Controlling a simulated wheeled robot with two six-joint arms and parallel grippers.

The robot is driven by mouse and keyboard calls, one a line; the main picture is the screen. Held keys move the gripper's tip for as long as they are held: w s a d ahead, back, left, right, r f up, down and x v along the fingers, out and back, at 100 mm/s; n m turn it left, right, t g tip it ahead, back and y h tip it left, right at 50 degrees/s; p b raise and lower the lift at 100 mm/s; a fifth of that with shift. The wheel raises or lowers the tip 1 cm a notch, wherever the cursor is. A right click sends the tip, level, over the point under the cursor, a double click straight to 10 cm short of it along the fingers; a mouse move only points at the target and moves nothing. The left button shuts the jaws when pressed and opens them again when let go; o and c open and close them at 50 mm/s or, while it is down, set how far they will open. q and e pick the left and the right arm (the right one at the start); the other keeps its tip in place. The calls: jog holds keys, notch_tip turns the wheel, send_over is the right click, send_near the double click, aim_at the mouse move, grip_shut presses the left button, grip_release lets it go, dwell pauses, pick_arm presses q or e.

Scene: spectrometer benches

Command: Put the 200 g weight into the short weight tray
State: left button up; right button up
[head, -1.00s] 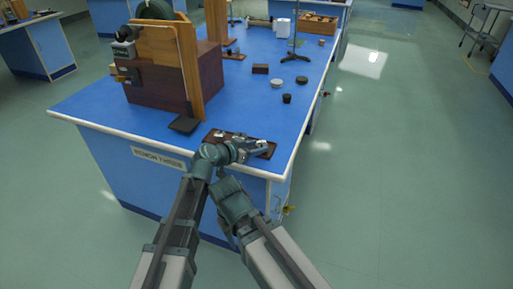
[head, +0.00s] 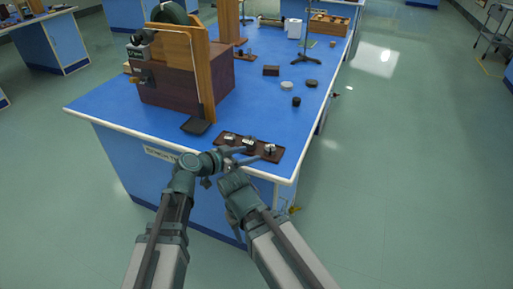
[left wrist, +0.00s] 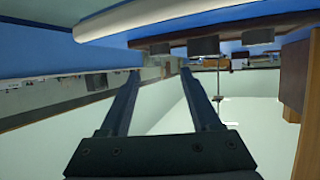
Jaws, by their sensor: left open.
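A dark brown tray (head: 225,147) lies near the front edge of the blue bench. Several small metal weights stand in it in a row: a left one (head: 230,137), a middle one (head: 249,141) and a right one (head: 269,148). Their marks are too small to read, so I cannot tell which is 200 g. My left gripper (head: 249,154) is open and empty, at the tray's front side by the bench edge. In the left wrist view the weights (left wrist: 204,45) show beyond my open fingers (left wrist: 160,72).
A wooden apparatus (head: 185,85) stands at the bench's left, with a dark square plate (head: 195,126) before it. A small brown block (head: 271,70), a pale round dish (head: 286,85) and a small black cylinder (head: 296,101) stand farther back. Bare blue surface lies between them and the tray.

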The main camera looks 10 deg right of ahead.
pick_arm(q)
jog(key=shift+v, duration=1.1)
jog(key=s+a+f+n+g+y, duration=0.2)
jog(key=s+a+f+n+y, duration=0.25)
jog(key=a, duration=0.35)
jog(key=s+a+f+n+g+y, duration=0.3)
jog(key=s+a+f, duration=0.15)
jog(key=a, duration=0.35)
jog(key=s+a+f+n+g+y, duration=0.2)
jog(key=s+a+f+n+y, duration=0.25)
jog(key=a, duration=0.45)
jog(key=s+d+m, duration=0.4)
jog(key=s+d, duration=0.1)
jog(key=d, duration=0.6)
notch_tip(320, 180, up, 14)
jog(key=p, duration=1.4)
jog(key=shift+m+g, duration=0.3)
jog(key=shift+g, duration=0.1)
